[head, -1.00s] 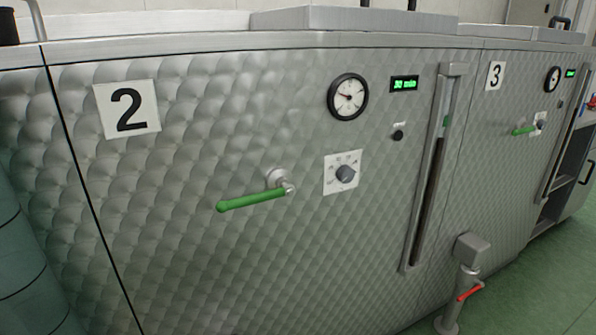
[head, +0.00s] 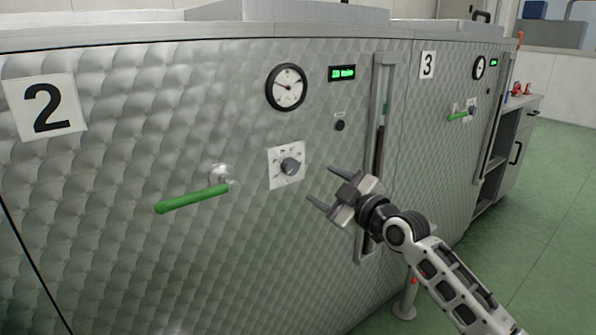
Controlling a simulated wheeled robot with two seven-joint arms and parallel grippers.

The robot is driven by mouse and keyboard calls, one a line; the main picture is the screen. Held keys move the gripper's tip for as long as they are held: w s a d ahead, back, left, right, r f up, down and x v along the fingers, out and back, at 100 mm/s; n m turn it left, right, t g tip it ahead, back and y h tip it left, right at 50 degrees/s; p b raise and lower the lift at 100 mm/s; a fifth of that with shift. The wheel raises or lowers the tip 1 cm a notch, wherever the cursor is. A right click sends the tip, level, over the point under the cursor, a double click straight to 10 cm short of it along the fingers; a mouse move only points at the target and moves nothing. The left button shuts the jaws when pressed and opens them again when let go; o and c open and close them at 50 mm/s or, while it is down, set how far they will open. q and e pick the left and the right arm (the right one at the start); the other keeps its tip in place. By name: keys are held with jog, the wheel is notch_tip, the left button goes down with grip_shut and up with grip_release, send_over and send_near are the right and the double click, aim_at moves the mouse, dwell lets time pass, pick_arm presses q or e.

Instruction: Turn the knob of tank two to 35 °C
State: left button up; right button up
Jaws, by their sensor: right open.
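Tank two is a quilted steel front with a white "2" sign (head: 45,106). Its knob (head: 291,166) is a dark grey dial on a white scale plate (head: 277,179), right of the green lever handle (head: 192,199). The scale marks are too small to read. My right gripper (head: 320,184) is open and empty, its fingers pointing left, just right of and slightly below the knob in the picture. It looks apart from the knob. My left gripper is not in view.
Above the knob are a round gauge (head: 286,87), a green-lit display (head: 342,73) and a small black button (head: 340,125). A vertical sight tube (head: 382,110) stands behind my right arm. Tank three, with its "3" sign (head: 428,65), is at the right. Green floor (head: 545,220) is clear at the right.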

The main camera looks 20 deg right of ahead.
aim_at(293, 168)
jog(key=b+x, duration=0.1)
jog(key=x, duration=0.9)
jog(key=shift+w+f, duration=0.1)
jog(key=c, duration=1)
